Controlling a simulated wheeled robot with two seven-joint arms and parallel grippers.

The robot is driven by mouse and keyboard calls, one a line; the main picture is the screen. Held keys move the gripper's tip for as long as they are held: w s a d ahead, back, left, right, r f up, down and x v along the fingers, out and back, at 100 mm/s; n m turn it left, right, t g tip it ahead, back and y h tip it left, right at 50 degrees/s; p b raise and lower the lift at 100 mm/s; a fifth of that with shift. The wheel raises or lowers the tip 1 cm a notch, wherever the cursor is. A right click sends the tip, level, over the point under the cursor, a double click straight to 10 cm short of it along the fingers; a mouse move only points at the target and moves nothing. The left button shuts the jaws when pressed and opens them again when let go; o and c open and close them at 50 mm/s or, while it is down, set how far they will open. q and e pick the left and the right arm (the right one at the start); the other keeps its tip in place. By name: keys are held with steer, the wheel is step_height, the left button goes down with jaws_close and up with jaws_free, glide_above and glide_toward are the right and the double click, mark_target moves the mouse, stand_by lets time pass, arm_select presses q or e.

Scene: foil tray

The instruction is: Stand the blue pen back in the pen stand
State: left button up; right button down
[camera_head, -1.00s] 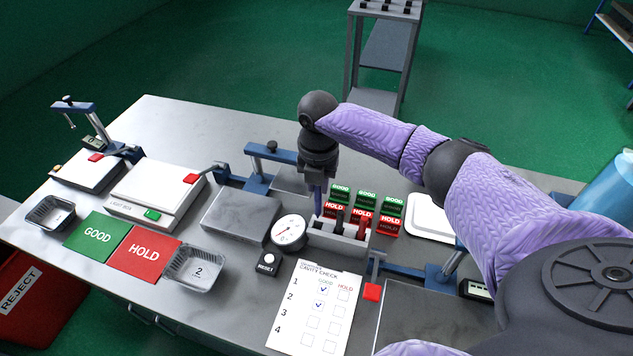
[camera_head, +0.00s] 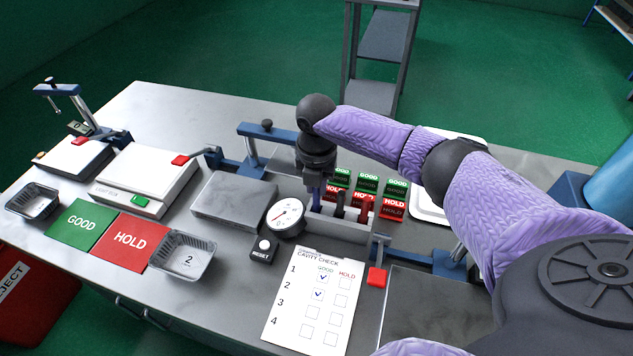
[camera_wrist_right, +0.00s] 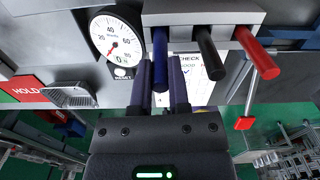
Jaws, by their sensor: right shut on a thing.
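My right gripper (camera_wrist_right: 161,82) is shut on the blue pen (camera_wrist_right: 160,55), with a dark finger on each side of it. In the head view the blue pen (camera_head: 316,199) hangs about upright below the wrist, at the left end of the grey pen stand (camera_head: 338,223). In the wrist view the pen's far end meets the left slot of the stand (camera_wrist_right: 203,12); how deep it sits is hidden. A black pen (camera_wrist_right: 210,55) and a red pen (camera_wrist_right: 258,55) stand in the other slots. My left gripper is not in view.
A dial gauge (camera_head: 285,217) and reset button (camera_head: 264,250) are close left of the stand. GOOD and HOLD blocks (camera_head: 367,190) stand behind it. The check sheet (camera_head: 312,300) lies in front. A red-tipped clamp (camera_head: 377,277) is at its right.

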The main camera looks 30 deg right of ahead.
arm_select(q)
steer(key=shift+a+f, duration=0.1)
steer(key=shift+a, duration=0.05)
arm_select(e)
steer(key=shift+f, duration=0.3)
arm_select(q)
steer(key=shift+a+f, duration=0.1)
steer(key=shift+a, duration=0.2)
arm_select(e)
steer(key=shift+f, duration=0.2)
steer(key=c, duration=0.5)
jaws_free()
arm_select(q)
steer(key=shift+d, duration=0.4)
arm_select(e)
steer(key=shift+r, duration=0.1)
step_height(320, 180, up, 6)
steer(key=p, duration=0.6)
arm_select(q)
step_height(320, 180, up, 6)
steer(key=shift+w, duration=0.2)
